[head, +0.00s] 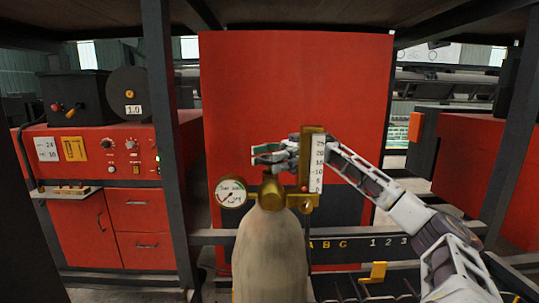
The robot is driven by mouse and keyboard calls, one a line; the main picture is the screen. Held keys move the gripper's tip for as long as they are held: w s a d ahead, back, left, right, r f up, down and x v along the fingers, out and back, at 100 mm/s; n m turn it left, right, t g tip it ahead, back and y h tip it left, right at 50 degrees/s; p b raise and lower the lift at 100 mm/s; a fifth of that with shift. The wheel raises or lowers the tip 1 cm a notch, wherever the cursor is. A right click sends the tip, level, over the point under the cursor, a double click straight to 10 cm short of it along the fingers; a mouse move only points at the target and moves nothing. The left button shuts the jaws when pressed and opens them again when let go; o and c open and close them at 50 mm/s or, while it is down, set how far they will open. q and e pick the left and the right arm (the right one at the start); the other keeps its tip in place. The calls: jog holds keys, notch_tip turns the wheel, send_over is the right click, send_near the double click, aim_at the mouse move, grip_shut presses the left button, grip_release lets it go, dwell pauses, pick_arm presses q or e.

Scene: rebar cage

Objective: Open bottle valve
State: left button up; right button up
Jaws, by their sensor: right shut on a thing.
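A pale gas bottle (268,262) stands upright in the lower middle of the head view. Its brass valve and regulator body (272,193) sits on top, with a round dial gauge (231,192) on the left and a brass flow meter with a white scale (316,165) on the right. My right gripper (268,155) reaches in from the right, behind the flow meter, and is at the top of the valve. Its jaws are shut on the valve's top, which the fingers mostly hide. My left gripper is not in view.
A large red panel (296,90) stands behind the bottle. A red machine with knobs and drawers (100,155) is at the left. Dark posts (170,140) and a dark rail with letters and numbers (345,245) frame the place. A yellow bracket (375,272) is at the lower right.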

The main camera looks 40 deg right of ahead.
aim_at(270, 157)
jog(key=shift+r+n+g+h+p, duration=0.1)
jog(key=shift+n+g+h+p, duration=0.15)
jog(key=shift+n+g, duration=0.9)
jog(key=shift+r+n+g+h+p, duration=0.1)
jog(key=shift+n+g+h, duration=0.15)
jog(key=shift+n+g, duration=0.85)
jog(key=shift+m+g, duration=0.45)
jog(key=o, duration=1)
jog(key=shift+d+f, duration=0.1)
jog(key=shift+f, duration=0.05)
jog(key=shift+o, duration=0.2)
jog(key=shift+r, duration=5)
